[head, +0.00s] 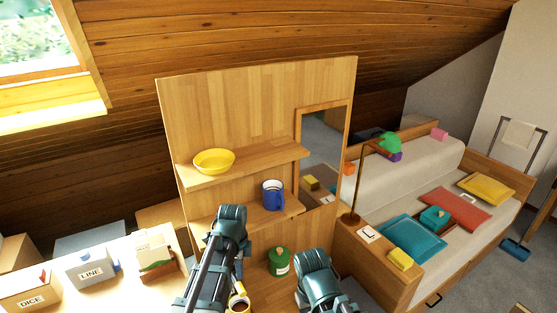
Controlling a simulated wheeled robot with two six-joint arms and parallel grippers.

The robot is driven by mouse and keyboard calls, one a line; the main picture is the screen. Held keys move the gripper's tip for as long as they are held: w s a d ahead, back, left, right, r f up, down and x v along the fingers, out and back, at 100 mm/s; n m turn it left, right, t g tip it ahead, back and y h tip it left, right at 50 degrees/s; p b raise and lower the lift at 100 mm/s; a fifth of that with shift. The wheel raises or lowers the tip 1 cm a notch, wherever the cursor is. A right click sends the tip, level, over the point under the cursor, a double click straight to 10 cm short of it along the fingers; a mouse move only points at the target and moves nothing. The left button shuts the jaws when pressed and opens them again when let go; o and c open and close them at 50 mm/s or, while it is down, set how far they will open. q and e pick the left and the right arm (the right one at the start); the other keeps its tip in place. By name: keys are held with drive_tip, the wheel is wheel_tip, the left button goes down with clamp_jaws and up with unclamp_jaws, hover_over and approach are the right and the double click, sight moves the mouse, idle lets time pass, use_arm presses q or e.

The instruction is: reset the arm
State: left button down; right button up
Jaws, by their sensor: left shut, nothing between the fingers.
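My left arm rises from the bottom middle and bends in front of the wooden shelf unit (220,100). Its gripper (238,288) is low at the bottom edge, small and partly hidden by the arm, shut with nothing in it. A small yellow item (240,302), perhaps a mug, shows right by it; I cannot tell whether they touch. My right arm shows at the bottom, right of the left one; its gripper is not visible.
A yellow bowl (214,161) sits on the upper shelf and a blue mug (273,195) on the lower one. A green canister (279,261) stands between my arms. Labelled boxes (92,268) stand at left. A cushioned sofa (445,205) is at right.

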use_arm(q)
drive_tip(key=s+d+n+y, duration=0.1)
drive_tip(key=s+d+n, duration=0.9)
drive_tip(key=s+n, duration=0.3)
drive_tip(key=shift+s+d, duration=0.15)
drive_tip(key=shift+s, duration=0.45)
